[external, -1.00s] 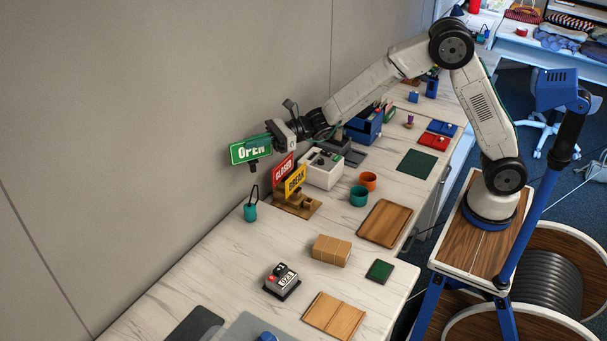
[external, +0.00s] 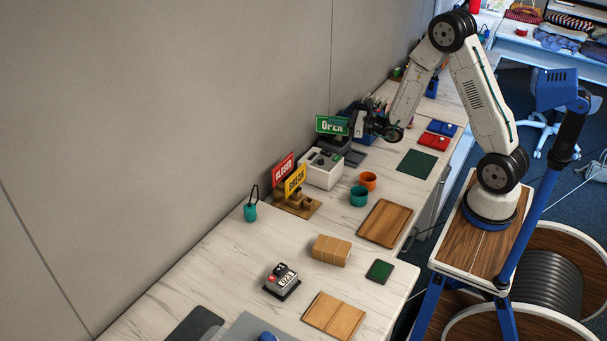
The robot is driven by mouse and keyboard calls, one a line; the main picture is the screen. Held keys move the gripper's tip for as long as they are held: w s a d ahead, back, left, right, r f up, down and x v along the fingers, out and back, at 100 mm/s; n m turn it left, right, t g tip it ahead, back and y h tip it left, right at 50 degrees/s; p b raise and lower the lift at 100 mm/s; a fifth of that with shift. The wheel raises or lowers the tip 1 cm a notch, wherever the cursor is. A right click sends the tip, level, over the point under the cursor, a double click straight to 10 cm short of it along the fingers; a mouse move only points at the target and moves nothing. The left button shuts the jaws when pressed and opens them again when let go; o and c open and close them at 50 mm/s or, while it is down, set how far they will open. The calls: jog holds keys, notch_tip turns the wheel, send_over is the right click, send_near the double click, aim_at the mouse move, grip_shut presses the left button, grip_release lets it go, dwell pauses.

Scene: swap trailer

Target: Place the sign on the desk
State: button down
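The green OPEN sign (external: 329,125) is held in the air by my gripper (external: 350,127), which is shut on its right part. The sign is above the back of the desk (external: 345,215), near the wall, with its lettering upright. Below it is a grey and white machine (external: 321,170). A red CLOSED sign (external: 284,169) and a yellow BREAK sign (external: 295,181) stand in a wooden holder (external: 297,205). The fingertips are small in the picture and partly hidden behind the sign.
An orange cup (external: 368,180) and a teal cup (external: 359,196) stand near a wooden tray (external: 384,223). A green mat (external: 414,164) lies flat, bare. A parcel (external: 331,250) and a number stamp (external: 282,281) are at the front. The desk between teal cup and holder is clear.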

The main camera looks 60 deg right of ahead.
jog(key=shift+d, duration=0.1)
jog(key=w+a+r+n+g+y, duration=0.2)
jog(key=a+r+n+g+y, duration=0.15)
jog(key=a, duration=0.85)
jog(key=w+a+r+n+g+y, duration=0.1)
jog(key=a+r+n+g+y, duration=0.2)
jog(key=a, duration=1)
jog(key=w+a+r+n+g+y, duration=0.15)
jog(key=a+r+y, duration=0.3)
jog(key=a, duration=0.75)
jog(key=s+a+f+n+g, duration=0.1)
jog(key=s+a, duration=0.1)
jog(key=a, duration=1)
jog(key=s+a+f+n+g+y, duration=0.1)
jog(key=s+a+g, duration=0.1)
jog(key=a, duration=1)
jog(key=s+a+f+n+g, duration=0.1)
jog(key=s+a+n+g, duration=0.1)
jog(key=a, duration=1)
jog(key=shift+a+f, duration=0.2)
jog(key=shift+f, duration=0.15)
jog(key=shift+s, duration=0.15)
notch_tip(320, 180, down, 10)
jog(key=shift+r, duration=0.25)
jog(key=shift+f, duration=0.15)
